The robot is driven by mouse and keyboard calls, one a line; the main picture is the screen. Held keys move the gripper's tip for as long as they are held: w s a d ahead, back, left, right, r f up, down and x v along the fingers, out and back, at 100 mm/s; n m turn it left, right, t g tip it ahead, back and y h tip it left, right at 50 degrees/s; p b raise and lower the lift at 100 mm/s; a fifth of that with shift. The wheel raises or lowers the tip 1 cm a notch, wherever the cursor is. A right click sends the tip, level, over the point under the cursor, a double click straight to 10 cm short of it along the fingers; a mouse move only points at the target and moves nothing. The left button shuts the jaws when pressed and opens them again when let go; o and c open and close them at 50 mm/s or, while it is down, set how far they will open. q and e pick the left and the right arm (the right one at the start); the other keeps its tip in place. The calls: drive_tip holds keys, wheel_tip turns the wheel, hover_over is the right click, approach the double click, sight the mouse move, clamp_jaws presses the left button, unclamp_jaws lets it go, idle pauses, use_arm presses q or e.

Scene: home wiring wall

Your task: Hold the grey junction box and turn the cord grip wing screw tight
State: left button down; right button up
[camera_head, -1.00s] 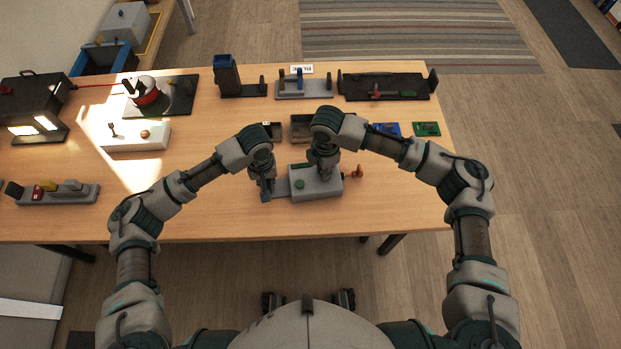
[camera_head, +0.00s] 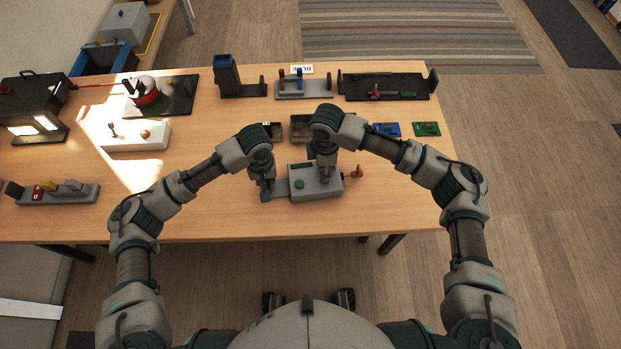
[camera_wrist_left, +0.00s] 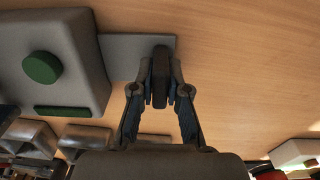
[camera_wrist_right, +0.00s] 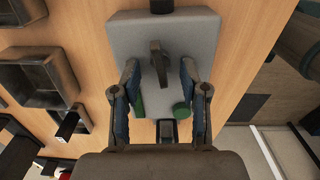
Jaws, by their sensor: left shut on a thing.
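The grey junction box (camera_head: 315,187) sits near the table's front edge, with a round green button (camera_wrist_left: 42,67) and a green strip on top. A flat grey plate (camera_wrist_left: 118,55) extends from its left side and carries a dark upright tab (camera_wrist_left: 161,65). My left gripper (camera_head: 266,193) is shut on that tab. My right gripper (camera_wrist_right: 158,75) points down over the box top, its fingers apart on both sides of a dark wing screw (camera_wrist_right: 157,55); a gap shows on each side. In the head view my right wrist hides the screw. An orange cord piece (camera_head: 354,172) sticks out at the box's right.
Open dark bins (camera_wrist_right: 38,78) stand just behind the box. Blue (camera_head: 388,129) and green (camera_head: 426,129) boards lie at the right. Fixtures and a black tray (camera_head: 410,88) line the back. The table front to the right of the box is clear.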

wheel_tip(320, 180, up, 12)
idle(0.6)
drive_tip(key=shift+a+f, duration=0.1)
use_arm(q)
drive_tip(key=c, duration=1.1)
unclamp_jaws()
